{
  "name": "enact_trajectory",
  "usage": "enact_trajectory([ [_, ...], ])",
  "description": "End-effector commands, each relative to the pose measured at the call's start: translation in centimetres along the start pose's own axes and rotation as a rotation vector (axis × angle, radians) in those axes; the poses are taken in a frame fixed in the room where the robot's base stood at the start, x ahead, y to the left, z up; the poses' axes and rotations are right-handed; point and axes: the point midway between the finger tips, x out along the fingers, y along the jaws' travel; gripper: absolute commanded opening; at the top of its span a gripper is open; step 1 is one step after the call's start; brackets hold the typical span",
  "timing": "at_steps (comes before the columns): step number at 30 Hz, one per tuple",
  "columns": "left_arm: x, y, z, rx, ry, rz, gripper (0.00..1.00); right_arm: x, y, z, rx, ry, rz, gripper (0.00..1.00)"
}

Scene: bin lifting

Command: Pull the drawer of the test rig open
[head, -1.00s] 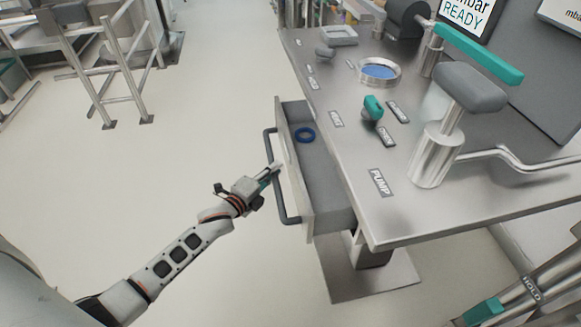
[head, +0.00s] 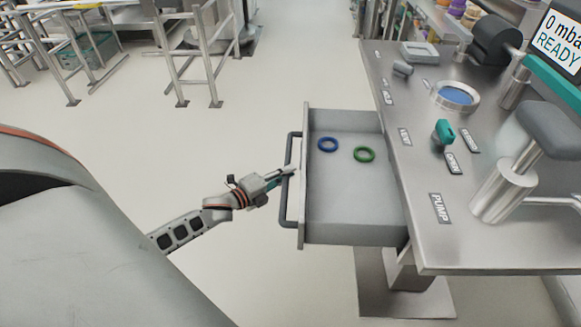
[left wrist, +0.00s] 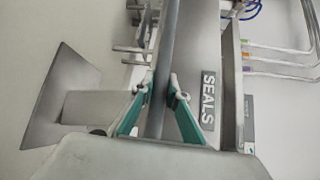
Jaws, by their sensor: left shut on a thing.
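The drawer (head: 350,240) of the test rig (head: 450,262) stands well out from the rig's left side. A blue ring (head: 327,144) and a green ring (head: 364,154) lie inside it. A dark bar handle (head: 284,205) runs along its front. My left gripper (head: 288,172) is shut on the handle. In the left wrist view, its green fingers (left wrist: 158,108) are on either side of the handle bar (left wrist: 155,122). A label reading SEALS (left wrist: 208,101) is on the drawer front there. My right gripper is not in view.
The rig's top carries a green knob (head: 444,131), a round blue window (head: 456,96), a lever with a grey pad (head: 555,128) and a screen reading READY (head: 560,42). Metal frames (head: 195,60) stand at the back left. Floor left of the drawer is clear.

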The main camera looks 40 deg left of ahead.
Motion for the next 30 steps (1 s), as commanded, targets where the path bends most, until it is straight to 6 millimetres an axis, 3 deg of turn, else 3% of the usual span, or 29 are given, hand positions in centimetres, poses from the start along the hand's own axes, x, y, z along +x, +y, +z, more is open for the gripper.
enact_trajectory([
  [6,0.0,0.0,0.0,0.0,0.0,0.001,0.0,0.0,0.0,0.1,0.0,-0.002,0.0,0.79],
  [7,0.0,0.0,0.0,0.0,0.0,0.001,0.19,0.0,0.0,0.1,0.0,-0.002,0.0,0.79],
  [9,0.0,0.0,0.0,0.0,0.0,0.001,0.32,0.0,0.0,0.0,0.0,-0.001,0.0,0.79],
  [22,-0.6,0.1,0.0,0.0,0.0,0.001,0.32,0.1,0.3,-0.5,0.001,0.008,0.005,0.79],
  [30,-4.7,0.2,-0.1,0.0,0.0,0.004,0.32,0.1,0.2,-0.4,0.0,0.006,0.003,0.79],
])
